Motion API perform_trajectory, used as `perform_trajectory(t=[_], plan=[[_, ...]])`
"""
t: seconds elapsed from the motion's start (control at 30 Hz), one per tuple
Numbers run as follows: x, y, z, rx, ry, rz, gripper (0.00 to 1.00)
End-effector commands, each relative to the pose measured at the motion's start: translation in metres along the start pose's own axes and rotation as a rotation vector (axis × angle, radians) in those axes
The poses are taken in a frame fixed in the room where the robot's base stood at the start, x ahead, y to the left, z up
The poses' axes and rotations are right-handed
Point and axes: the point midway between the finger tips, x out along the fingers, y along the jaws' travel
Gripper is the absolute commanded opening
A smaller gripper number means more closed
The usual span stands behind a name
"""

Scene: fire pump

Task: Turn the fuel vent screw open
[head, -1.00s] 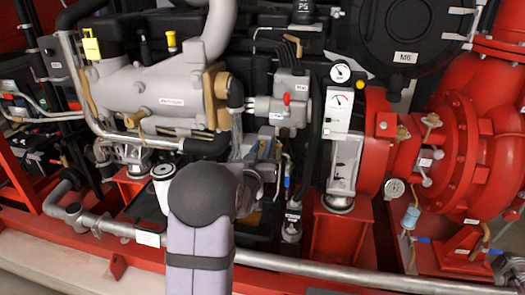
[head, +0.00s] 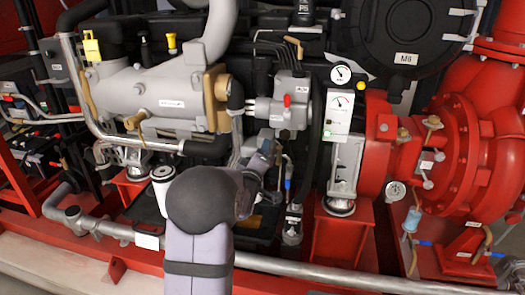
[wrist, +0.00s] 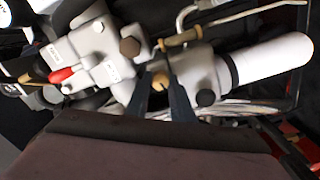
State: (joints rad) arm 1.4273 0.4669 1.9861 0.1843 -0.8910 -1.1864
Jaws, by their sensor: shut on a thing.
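The fuel vent screw (wrist: 160,83) is a small brass-coloured round head on the pale grey fuel housing (wrist: 205,70) in the wrist view. My gripper (wrist: 162,80) has its two dark fingers on either side of this head, shut on it at the tips. In the head view my gripper (head: 266,154) reaches in below the grey pump block (head: 283,112). The screw is hidden there behind my wrist and fingers. The screw's turned angle is too small to tell.
In the wrist view a brass fitting (wrist: 180,40) with a thin pipe lies just beyond the fingertips. A white cylinder (wrist: 270,60) stands to the right and a red knob (wrist: 60,76) to the left. The space around my gripper is tight with pipes and hoses.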

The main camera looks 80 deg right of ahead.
Motion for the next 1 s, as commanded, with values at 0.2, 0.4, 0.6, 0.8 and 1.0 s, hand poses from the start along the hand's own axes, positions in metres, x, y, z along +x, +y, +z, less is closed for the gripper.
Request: perform_trajectory(t=[0.2, 0.4, 0.6, 0.8, 1.0], plan=[[-0.0004, -0.0019, 0.0016, -0.143, -0.004, -0.004, 0.0], [-0.0004, -0.0021, 0.0017, -0.221, -0.004, -0.005, 0.0], [-0.0005, -0.0022, 0.0019, -0.252, -0.004, -0.005, 0.0], [-0.0005, -0.0022, 0.0019, -0.257, -0.004, -0.005, 0.0], [-0.0005, -0.0022, 0.002, -0.256, -0.003, -0.005, 0.26]])
